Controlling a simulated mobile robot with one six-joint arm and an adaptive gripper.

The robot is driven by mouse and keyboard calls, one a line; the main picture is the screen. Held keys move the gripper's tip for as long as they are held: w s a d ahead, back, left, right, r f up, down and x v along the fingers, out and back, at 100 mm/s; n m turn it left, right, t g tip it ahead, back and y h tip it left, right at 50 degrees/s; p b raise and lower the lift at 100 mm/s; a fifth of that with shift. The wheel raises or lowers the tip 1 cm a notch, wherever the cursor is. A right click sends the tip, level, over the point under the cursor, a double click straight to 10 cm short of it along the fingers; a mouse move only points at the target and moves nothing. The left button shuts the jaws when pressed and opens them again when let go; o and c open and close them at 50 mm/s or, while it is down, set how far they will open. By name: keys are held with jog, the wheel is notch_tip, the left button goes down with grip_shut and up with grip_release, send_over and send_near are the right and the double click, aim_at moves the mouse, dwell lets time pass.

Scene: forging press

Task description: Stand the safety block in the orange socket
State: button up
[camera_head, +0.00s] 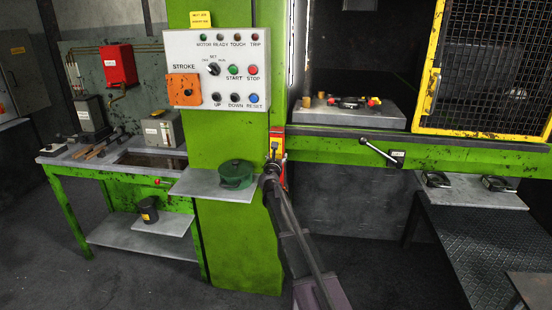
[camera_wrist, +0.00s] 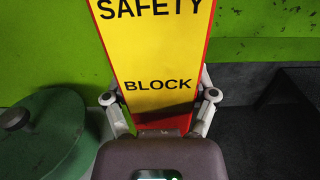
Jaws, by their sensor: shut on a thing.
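The safety block (camera_wrist: 155,45) is a tall yellow-faced bar with red sides, lettered SAFETY BLOCK. It stands roughly upright in front of the green press column. My gripper (camera_wrist: 160,97) has a finger on each side of its lower part and is shut on it. In the head view the block (camera_head: 277,146) shows small at the right edge of the column, with my gripper (camera_head: 269,174) at it. Whether it touches a holder behind is hidden. I cannot make out the orange socket for certain in either view.
A green lidded pot (camera_head: 236,174) sits on a grey shelf (camera_head: 201,184) just left of my gripper. The press bed (camera_head: 345,117) lies right, with small parts on it. A yellow mesh guard (camera_head: 487,65) stands at its right. A lever (camera_head: 374,149) juts from the press front.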

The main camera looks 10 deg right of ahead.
jog(key=o, duration=1.2)
jog(key=shift+r, duration=0.1)
jog(key=v, duration=1.2)
jog(key=shift+s+d, duration=0.1)
